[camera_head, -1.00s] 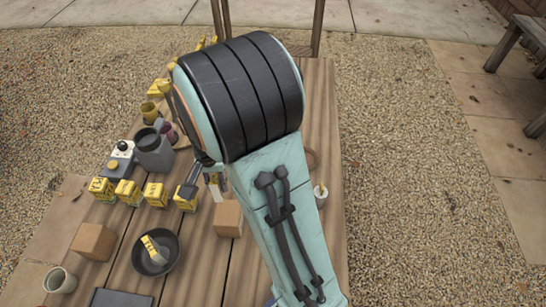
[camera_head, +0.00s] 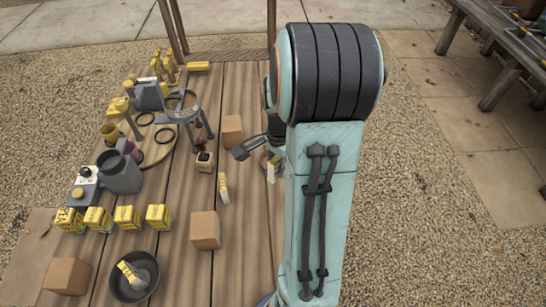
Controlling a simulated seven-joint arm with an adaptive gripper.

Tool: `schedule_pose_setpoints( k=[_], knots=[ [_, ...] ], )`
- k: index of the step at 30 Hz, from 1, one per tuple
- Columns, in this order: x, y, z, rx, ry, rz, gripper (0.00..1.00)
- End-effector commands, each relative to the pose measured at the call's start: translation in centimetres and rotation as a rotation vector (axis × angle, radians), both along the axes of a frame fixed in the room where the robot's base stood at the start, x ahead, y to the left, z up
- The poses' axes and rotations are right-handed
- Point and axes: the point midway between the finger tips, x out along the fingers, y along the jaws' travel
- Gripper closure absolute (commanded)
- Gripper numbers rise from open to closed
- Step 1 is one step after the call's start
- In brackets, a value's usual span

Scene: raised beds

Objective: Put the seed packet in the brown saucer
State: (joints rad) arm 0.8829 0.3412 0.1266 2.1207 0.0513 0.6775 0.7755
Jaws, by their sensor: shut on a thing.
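My gripper (camera_head: 268,154) is partly hidden behind my arm, over the right part of the wooden table. It is shut on a small pale and yellow piece, which looks like the seed packet (camera_head: 273,170); its print cannot be read. I do not see the brown saucer clearly; my arm covers the table's right side. A dark round bowl (camera_head: 150,264) at the front left holds another yellow and white packet (camera_head: 130,273). A further pale yellow packet (camera_head: 224,188) stands left of my gripper.
Several yellow boxes (camera_head: 127,218) form a row at the left. Cardboard cubes (camera_head: 205,230) stand in front and behind (camera_head: 232,129). Bare planks lie between.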

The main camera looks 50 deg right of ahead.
Motion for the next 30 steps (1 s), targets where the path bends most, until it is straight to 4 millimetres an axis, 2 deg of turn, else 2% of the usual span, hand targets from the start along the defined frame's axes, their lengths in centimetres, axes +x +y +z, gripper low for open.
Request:
schedule_pose_setpoints(
  k=[9,13,22,27,30],
  knots=[
    [6.1,-5.9,-4.2,0.004,0.002,0.0,1.0],
    [7.6,-7.4,-7.0,0.004,0.001,0.001,1.0],
    [9.2,-9.1,-9.8,0.002,0.001,0.001,1.0],
    [9.2,-9.0,-12.2,0.003,0.002,0.001,1.0],
    [9.2,-9.0,-12.6,0.001,0.001,0.001,1.0]
  ],
)
